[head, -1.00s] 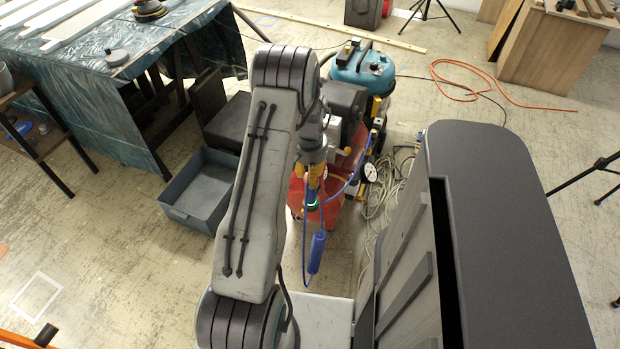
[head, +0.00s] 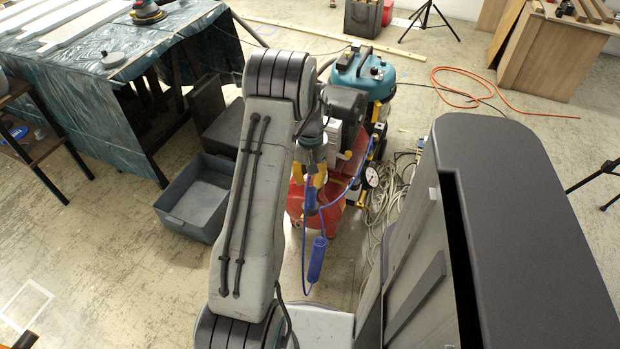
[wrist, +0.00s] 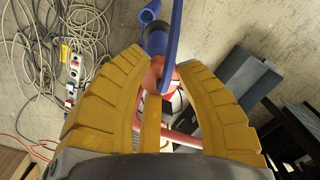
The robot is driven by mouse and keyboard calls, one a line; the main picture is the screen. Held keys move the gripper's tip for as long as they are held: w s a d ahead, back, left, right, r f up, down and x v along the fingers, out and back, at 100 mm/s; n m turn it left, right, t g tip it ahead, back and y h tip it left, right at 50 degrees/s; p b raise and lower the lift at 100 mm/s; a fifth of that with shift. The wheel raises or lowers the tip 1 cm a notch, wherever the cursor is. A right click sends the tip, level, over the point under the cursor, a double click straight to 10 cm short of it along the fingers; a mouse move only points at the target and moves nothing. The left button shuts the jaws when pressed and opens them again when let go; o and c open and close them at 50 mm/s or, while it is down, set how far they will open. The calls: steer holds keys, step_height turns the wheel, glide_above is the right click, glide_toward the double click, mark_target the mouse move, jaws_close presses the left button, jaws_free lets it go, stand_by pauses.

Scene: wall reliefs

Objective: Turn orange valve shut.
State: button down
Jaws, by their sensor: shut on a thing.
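In the head view my gripper (head: 315,186) points down beside the red compressor (head: 297,205), and the valve cannot be made out there.
A blue hose (head: 347,190) with a blue handle (head: 317,260) hangs by the compressor, near a round gauge (head: 371,176). A grey bin (head: 185,225) stands left, a teal vacuum (head: 365,75) behind. Coiled cables (wrist: 50,55) lie on the floor.

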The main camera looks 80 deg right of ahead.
steer(key=shift+a+f, duration=0.1)
stand_by(0.3)
steer(key=c, duration=0.8)
jaws_free()
steer(key=r, duration=1.2)
steer(key=shift+d, duration=0.3)
